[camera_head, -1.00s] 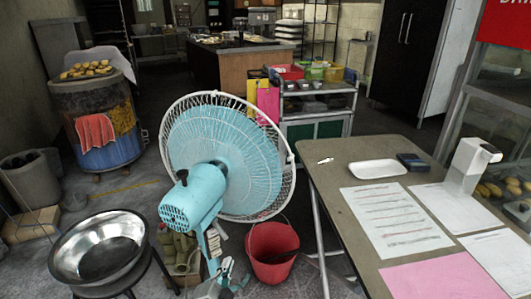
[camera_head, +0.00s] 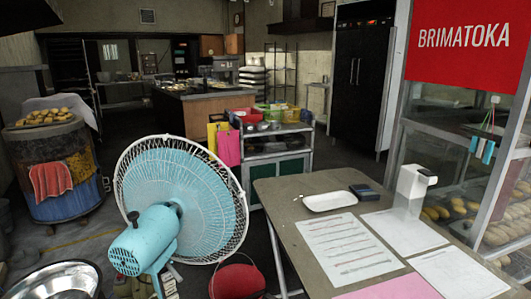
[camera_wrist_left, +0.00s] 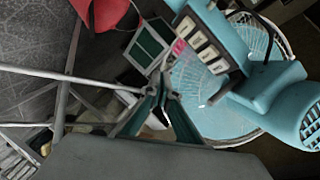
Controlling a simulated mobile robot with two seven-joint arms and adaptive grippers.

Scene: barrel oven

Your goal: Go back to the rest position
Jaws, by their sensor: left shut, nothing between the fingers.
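My left gripper (camera_wrist_left: 163,80) shows in the left wrist view, its dark teal fingers shut and empty. Just past the fingers in that view are a dark green panel (camera_wrist_left: 147,45) and the blue fan (camera_wrist_left: 275,95). In the head view neither of my grippers shows. My right gripper is in no view.
In the head view the fan (camera_head: 185,190) stands left of the table (camera_head: 283,185). The table holds a white tray (camera_head: 330,201), papers and a white dispenser (camera_head: 411,188). A red bucket (camera_head: 237,282) is below. A barrel oven (camera_head: 55,170) stands at left, and a glass case (camera_head: 470,170) at right.

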